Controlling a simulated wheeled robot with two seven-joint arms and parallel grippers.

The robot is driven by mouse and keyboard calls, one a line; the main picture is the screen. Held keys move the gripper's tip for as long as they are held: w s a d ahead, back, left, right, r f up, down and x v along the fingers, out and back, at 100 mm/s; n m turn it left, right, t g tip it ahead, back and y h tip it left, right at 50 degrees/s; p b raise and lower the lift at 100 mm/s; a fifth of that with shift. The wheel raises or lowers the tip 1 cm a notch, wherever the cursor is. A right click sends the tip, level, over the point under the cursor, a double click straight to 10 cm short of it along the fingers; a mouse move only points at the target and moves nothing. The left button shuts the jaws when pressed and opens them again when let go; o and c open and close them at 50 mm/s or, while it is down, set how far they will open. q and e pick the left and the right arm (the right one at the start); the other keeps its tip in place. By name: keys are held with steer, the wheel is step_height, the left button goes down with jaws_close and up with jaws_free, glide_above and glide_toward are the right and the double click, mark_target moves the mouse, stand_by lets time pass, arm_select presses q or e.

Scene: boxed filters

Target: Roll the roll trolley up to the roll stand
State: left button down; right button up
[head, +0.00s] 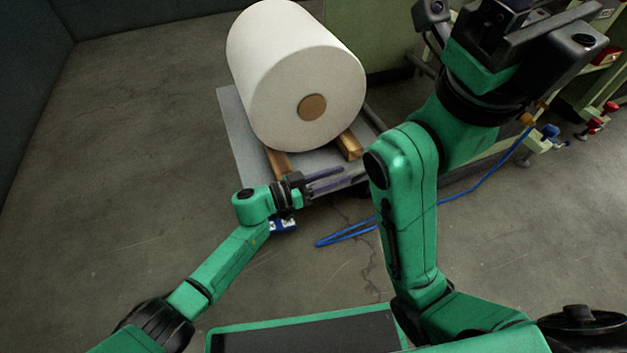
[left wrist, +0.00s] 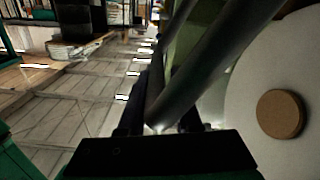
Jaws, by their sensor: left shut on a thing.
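The roll trolley (head: 240,130) is a low grey platform with wooden chocks (head: 350,146). A large white roll (head: 290,70) with a brown core lies on it. My left gripper (head: 328,182) is at the trolley's near edge. In the left wrist view it is shut on the trolley's grey handle bar (left wrist: 205,70), with the roll (left wrist: 245,120) close on the right. A pale green machine frame (head: 365,40), apparently the roll stand, is behind and right of the roll, partly hidden by my right arm. My right gripper (head: 500,25) is raised at the top right; its jaws are unclear.
A blue hose (head: 345,238) lies on the floor right of the trolley. Red and blue fittings (head: 548,133) stick out at the right. A dark wall (head: 30,70) bounds the left. The floor left of the trolley is clear.

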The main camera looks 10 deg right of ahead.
arm_select(q)
steer(key=shift+s+d+f, duration=0.25)
steer(key=shift+s+d, duration=0.05)
steer(key=shift+d, duration=0.35)
steer(key=c, duration=0.9)
jaws_free()
steer(key=shift+c, duration=0.2)
steer(key=shift+o, duration=1.1)
steer(key=shift+d, duration=0.1)
steer(key=shift+w+a+r, duration=0.15)
steer(key=shift+w+a, duration=0.05)
